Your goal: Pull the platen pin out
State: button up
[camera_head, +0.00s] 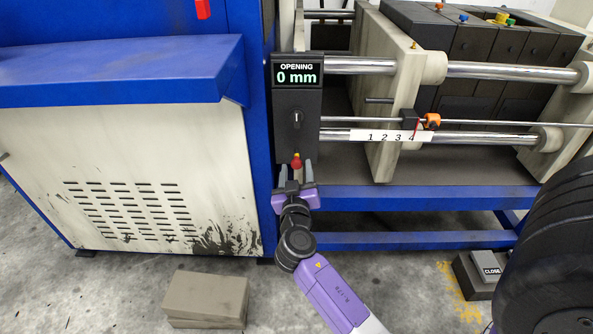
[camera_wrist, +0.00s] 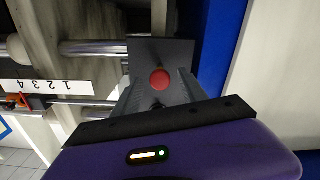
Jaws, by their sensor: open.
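A round red knob (camera_head: 296,163) shows at the lower end of the dark control panel (camera_head: 296,100), with a small yellow part just above it. I cannot tell for sure whether this knob is the head of the platen pin. My gripper (camera_head: 296,171) is open below and in front of the panel, with its fingers on either side of the knob. The wrist view shows the red knob (camera_wrist: 160,79) between the two open fingers (camera_wrist: 157,88), and clear gaps show on both sides. Whatever lies behind the knob is hidden.
The panel display reads "OPENING 0 mm". A blue frame beam (camera_head: 400,198) runs below. A grey block (camera_head: 206,298) and a CLOSE pedal (camera_head: 488,266) are on the floor.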

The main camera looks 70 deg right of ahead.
jog(key=v, duration=0.8)
dwell(0.5)
